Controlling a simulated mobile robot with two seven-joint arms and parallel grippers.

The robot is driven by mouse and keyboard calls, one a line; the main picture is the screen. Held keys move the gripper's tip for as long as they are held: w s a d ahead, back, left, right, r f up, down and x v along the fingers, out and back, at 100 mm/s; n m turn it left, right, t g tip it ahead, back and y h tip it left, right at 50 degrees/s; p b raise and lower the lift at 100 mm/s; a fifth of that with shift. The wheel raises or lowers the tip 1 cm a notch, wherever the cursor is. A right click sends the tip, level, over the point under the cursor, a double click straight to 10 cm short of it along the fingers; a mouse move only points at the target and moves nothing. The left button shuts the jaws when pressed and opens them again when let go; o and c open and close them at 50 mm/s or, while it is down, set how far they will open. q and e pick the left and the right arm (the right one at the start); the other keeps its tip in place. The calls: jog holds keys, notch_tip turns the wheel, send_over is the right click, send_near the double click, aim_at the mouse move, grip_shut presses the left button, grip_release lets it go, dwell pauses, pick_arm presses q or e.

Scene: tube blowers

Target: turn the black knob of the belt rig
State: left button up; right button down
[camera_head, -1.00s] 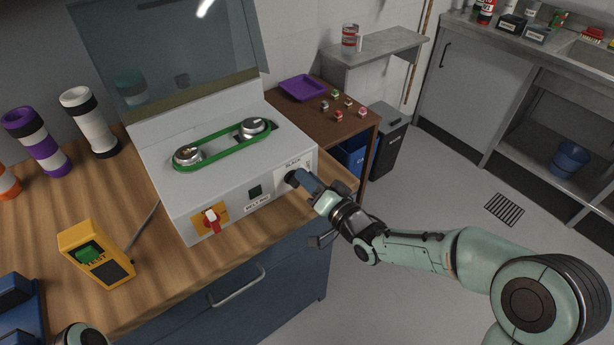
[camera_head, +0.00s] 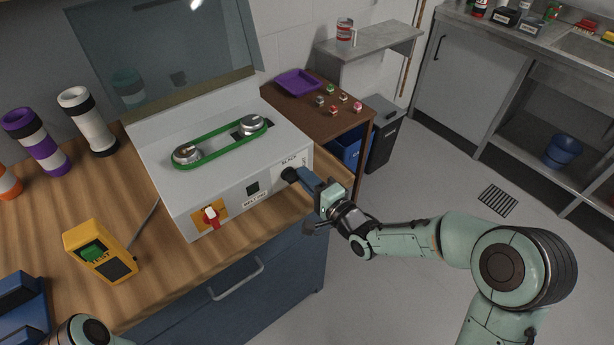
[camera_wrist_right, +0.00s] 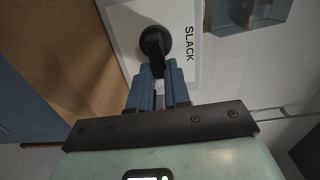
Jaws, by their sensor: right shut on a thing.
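The belt rig (camera_head: 221,163) is a light grey box on the wooden bench, with a green belt (camera_head: 220,147) around two metal pulleys on top. Its black knob (camera_head: 289,174) is on the front panel near the right end. In the right wrist view the black knob (camera_wrist_right: 155,41) sits beside the word SLACK. My right gripper (camera_head: 305,181) reaches it from the right, and its blue fingers (camera_wrist_right: 158,76) are shut on the knob's grip bar. Only part of my left arm (camera_head: 82,333) shows at the bottom left; its gripper is out of view.
A brown side table (camera_head: 335,122) with a purple tray (camera_head: 297,83) is behind my right gripper. Floor at right is open.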

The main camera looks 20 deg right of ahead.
jog(key=shift+f, duration=0.2)
dwell(0.4)
jog(key=c, duration=1.1)
grip_release()
jog(key=shift+r, duration=0.1)
jog(key=v, duration=1.3)
jog(key=shift+s, duration=0.25)
notch_tip(320, 180, down, 19)
jog(key=s+n+g+h+p, duration=0.2)
jog(key=g+h+p, duration=0.1)
jog(key=g+p, duration=0.3)
jog(key=s+a+f+n+g+p, duration=0.1)
jog(key=s+a+f+n+g, duration=0.1)
jog(key=s, duration=0.5)
jog(key=s+a+f+n+g+p, duration=0.1)
jog(key=s+a+f+n+g, duration=0.2)
jog(key=s+f+g, duration=0.3)
jog(key=s+a+f+n+g+p, duration=0.1)
jog(key=s+a+f+n+g, duration=0.1)
jog(key=s, duration=0.5)
jog(key=shift+s+a+f+n+g, duration=0.15)
jog(key=shift+a+f+g, duration=0.15)
jog(key=shift+f, duration=0.3)
jog(key=shift+s+a+f+n+g, duration=0.1)
jog(key=shift+a+f+g, duration=0.1)
jog(key=shift+f+g, duration=0.3)
jog(key=shift+s+a+f+n+g, duration=0.1)
jog(key=shift+a+f+n+g, duration=0.15)
jog(key=shift+f, duration=0.45)
